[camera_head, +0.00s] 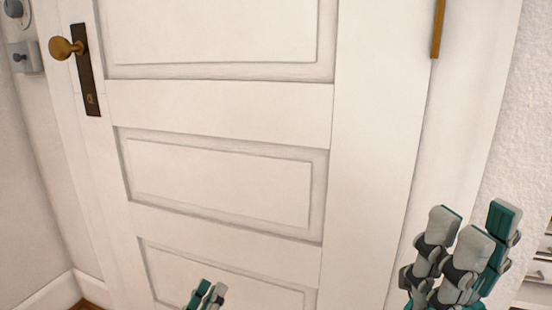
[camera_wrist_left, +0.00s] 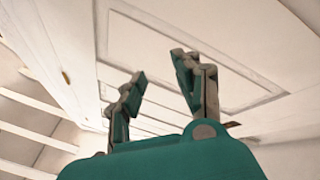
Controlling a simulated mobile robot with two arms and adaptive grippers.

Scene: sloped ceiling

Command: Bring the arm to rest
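My left gripper (camera_head: 206,291) shows only by its grey and teal fingertips at the bottom edge of the head view, in front of the lower part of a white door. In the left wrist view its fingers (camera_wrist_left: 160,82) stand apart with nothing between them. My right gripper (camera_head: 472,232) is at the lower right of the head view, its grey and teal fingers pointing up and spread apart, with nothing held. Both arms are mostly out of view.
A closed white panelled door (camera_head: 220,115) fills most of the head view, with a brass knob (camera_head: 61,48) at upper left and a brass hinge (camera_head: 438,30) at upper right. A white drawer unit (camera_head: 541,265) stands at the far right edge.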

